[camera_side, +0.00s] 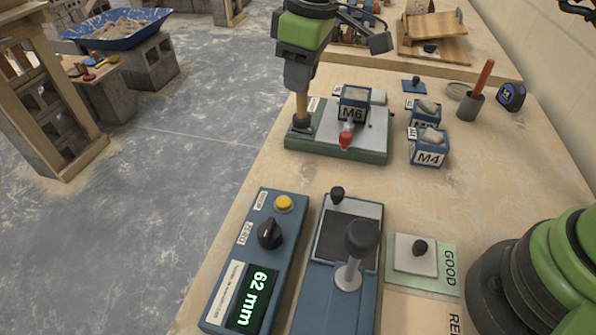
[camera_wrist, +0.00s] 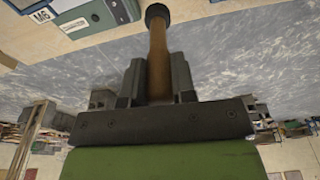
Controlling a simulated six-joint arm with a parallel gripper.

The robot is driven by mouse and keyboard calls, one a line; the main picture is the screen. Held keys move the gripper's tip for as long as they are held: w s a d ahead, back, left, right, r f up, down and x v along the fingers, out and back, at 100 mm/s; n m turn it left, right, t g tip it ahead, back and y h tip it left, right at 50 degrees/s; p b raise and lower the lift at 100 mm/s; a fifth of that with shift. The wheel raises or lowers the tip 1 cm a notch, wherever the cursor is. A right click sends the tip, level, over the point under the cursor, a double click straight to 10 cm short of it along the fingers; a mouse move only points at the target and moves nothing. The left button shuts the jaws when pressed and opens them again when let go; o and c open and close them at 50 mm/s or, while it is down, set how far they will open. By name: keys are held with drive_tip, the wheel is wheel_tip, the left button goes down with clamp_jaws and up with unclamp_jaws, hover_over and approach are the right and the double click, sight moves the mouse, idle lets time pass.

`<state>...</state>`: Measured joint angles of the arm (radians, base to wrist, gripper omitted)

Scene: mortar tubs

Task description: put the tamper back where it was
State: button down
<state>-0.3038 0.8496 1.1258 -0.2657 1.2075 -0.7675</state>
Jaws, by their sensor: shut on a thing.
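The tamper (camera_side: 301,107) has a wooden handle and a dark foot. It is upright at the left end of the green-based station (camera_side: 340,150). My gripper (camera_side: 300,86) is shut on the upper part of its handle. In the wrist view the handle (camera_wrist: 158,58) runs between the two fingers of my gripper (camera_wrist: 157,85), with the dark foot beyond them. I cannot tell whether the foot rests in a seat or hangs just above it. The tub M6 (camera_side: 353,113) is on the station's grey plate, behind a red-tipped lever (camera_side: 345,138).
Blue tubs, including M4 (camera_side: 429,154), stand right of the station. Behind them are a grey cup (camera_side: 469,107) with a red-handled tool and a tape measure (camera_side: 511,96). In front are a control box (camera_side: 262,255) reading 62 mm and a lever device (camera_side: 345,240).

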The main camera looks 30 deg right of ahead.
drive_tip(key=shift+n, duration=0.4)
drive_tip(key=f, duration=0.3)
drive_tip(key=s+a+f, duration=0.1)
drive_tip(key=f, duration=0.6)
drive_tip(key=shift+s+a+f, duration=0.35)
drive_tip(key=shift+a+f, duration=0.05)
drive_tip(key=shift+f, duration=0.15)
drive_tip(key=c, duration=0.9)
unclamp_jaws()
drive_tip(key=shift+c, duration=0.2)
